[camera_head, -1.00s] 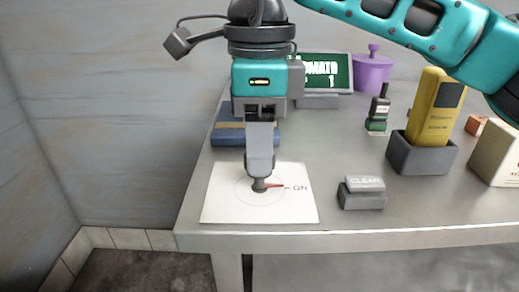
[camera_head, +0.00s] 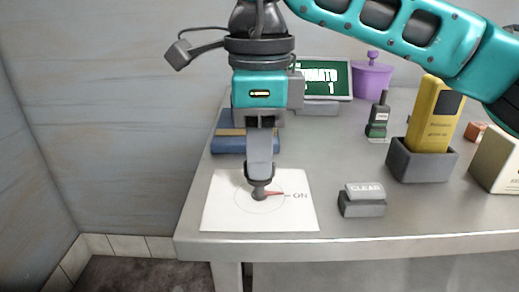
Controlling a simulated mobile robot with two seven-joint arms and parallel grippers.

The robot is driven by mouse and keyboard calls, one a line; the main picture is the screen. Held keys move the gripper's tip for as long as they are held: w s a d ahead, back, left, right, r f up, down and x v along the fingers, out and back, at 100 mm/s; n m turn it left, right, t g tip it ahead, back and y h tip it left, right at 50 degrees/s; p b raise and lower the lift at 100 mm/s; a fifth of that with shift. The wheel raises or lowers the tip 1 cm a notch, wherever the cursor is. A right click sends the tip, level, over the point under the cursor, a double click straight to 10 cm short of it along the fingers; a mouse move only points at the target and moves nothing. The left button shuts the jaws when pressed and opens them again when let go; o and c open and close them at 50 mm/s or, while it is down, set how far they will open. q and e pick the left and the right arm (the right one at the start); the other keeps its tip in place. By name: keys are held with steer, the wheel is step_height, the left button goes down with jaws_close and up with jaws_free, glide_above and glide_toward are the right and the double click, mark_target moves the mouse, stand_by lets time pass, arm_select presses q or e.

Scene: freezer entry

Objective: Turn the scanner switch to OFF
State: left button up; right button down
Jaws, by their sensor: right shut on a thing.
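The scanner switch is a small dark knob (camera_head: 259,194) with a red pointer (camera_head: 275,193) on a white plate (camera_head: 222,213). The plate lies on the table near its front left corner. The red pointer points right, at the printed word ON. My right gripper (camera_head: 259,181) comes straight down from above and is shut on the knob. Its fingers hide most of the knob. No OFF mark shows on the visible part of the plate. My left gripper is not in view.
Right of the plate stands a grey CLEAR button (camera_head: 363,205). Behind are a blue box (camera_head: 229,143), a green-screened display (camera_head: 330,88), a purple pot (camera_head: 372,79), a dark green handheld device (camera_head: 378,118), and a yellow device (camera_head: 436,115) in a grey holder (camera_head: 420,165). A pale box (camera_head: 498,160) stands at the right.

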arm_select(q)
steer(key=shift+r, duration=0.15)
arm_select(e)
steer(key=shift+n, duration=0.3)
steer(key=shift+r+n+p, duration=0.1)
steer(key=shift+n+p, duration=0.4)
steer(key=shift+n, duration=0.1)
steer(key=n+p, duration=0.1)
steer(key=n, duration=0.3)
steer(key=n+p, duration=0.1)
steer(key=n, duration=0.5)
steer(key=shift+n+p, duration=0.3)
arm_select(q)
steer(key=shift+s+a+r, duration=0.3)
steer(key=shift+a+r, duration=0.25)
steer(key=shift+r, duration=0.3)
arm_select(e)
steer(key=n, duration=0.5)
steer(key=shift+n, duration=0.4)
steer(key=c, duration=1.1)
jaws_free()
steer(key=shift+c, duration=0.2)
